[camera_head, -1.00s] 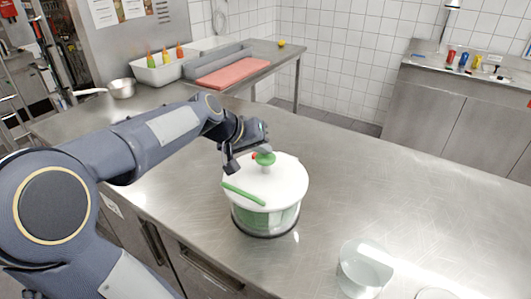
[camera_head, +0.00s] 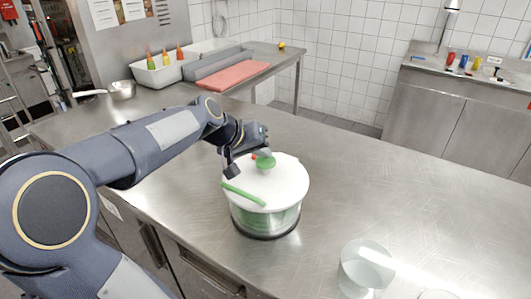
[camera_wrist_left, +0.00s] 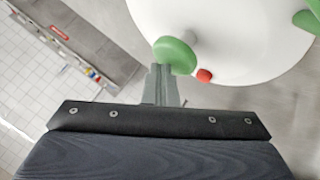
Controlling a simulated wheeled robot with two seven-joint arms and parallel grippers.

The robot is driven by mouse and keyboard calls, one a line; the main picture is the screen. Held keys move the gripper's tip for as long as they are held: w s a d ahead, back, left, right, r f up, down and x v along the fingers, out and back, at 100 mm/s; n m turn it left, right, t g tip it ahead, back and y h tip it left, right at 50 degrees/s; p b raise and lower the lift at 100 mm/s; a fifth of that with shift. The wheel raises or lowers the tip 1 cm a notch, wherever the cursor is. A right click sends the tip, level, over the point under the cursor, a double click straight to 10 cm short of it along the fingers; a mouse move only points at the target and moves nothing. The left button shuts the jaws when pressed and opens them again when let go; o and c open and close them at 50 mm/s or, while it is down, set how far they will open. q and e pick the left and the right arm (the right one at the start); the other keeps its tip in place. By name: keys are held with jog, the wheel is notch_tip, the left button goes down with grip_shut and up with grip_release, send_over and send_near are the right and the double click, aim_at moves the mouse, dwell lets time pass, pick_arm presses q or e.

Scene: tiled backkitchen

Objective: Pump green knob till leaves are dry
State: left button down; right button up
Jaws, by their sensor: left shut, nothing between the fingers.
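The salad spinner stands on the steel counter, with a white lid (camera_head: 285,183) and a clear bowl (camera_head: 268,222) showing green inside. A green lever (camera_head: 243,194) lies along the lid's near left edge. A small red button (camera_wrist_left: 204,75) sits beside the knob. My left gripper (camera_head: 250,155) is shut and empty, at the knob. In the wrist view its fingertips (camera_wrist_left: 161,72) are right against or just beside the knob; I cannot tell if they touch. My right gripper is out of view.
A clear container (camera_head: 365,268) stands on the counter to the right front. At the back left are a saucepan (camera_head: 121,89), a white bin with bottles (camera_head: 160,70) and a red cutting board (camera_head: 233,75).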

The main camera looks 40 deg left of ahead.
pick_arm(q)
jog(key=shift+f+b, duration=0.35)
jog(key=shift+f, duration=0.15)
jog(key=shift+r, duration=0.1)
dwell(0.4)
jog(key=shift+r+p, duration=1.7)
jog(key=shift+r, duration=0.45)
jog(key=shift+r+p, duration=1.95)
jog(key=shift+r, duration=0.5)
notch_tip(320, 180, up, 4)
jog(key=p, duration=0.4)
send_over(262, 161)
jog(key=shift+f, duration=0.1)
